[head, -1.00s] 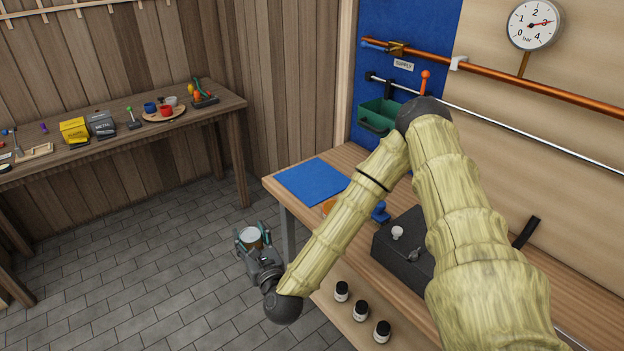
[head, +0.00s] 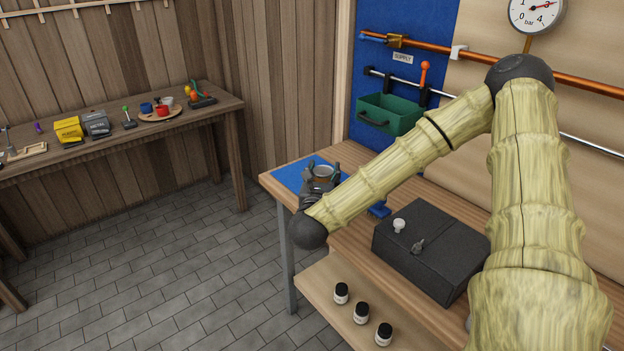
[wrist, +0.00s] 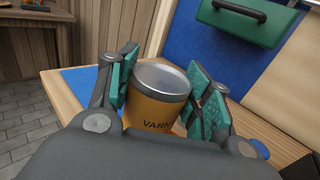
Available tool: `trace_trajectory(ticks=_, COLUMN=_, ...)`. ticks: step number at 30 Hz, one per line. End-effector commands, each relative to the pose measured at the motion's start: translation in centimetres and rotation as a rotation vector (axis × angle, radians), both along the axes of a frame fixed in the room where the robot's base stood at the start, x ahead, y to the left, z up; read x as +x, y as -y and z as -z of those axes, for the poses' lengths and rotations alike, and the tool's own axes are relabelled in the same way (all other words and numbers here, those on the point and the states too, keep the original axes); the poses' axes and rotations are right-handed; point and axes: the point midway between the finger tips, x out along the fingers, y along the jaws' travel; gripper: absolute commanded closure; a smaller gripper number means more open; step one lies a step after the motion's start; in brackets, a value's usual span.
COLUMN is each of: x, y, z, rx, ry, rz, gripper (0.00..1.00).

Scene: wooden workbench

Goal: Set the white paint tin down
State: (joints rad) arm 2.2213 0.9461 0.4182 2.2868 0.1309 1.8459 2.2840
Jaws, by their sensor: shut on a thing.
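A tin stands between the fingers of my gripper (head: 320,184) in the head view. In the wrist view this tin (wrist: 157,103) is orange-brown with a grey rim, a pale grey top and dark letters starting "VARN", not white. My gripper's teal pads (wrist: 162,93) are shut on its sides, and it is close to upright. It is over or at the blue mat (head: 293,176) on the workbench (head: 346,233). Its base is hidden, so I cannot tell whether it touches. No white paint tin is plainly visible.
A black case (head: 428,248) lies on the bench to the right, with a small blue object (head: 379,209) near it. A green bin (head: 391,114) hangs on the back panel. Several small black bottles stand on the lower shelf. Another bench (head: 110,150) is far left.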

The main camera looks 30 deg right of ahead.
Motion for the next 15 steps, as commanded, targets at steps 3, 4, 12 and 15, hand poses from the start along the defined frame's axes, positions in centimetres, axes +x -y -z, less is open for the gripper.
trace_trajectory(ticks=3, x=0.4, y=0.6, z=-0.2, rx=-0.001, ry=0.001, rz=0.014, gripper=0.81)
trace_trajectory(ticks=4, x=0.7, y=0.8, z=-0.3, rx=-0.002, ry=0.002, rz=0.016, gripper=0.81)
trace_trajectory(ticks=12, x=5.5, y=2.6, z=0.1, rx=-0.004, ry=0.002, rz=0.014, gripper=0.81)
trace_trajectory(ticks=15, x=7.3, y=3.4, z=0.3, rx=-0.003, ry=0.001, rz=0.015, gripper=0.81)
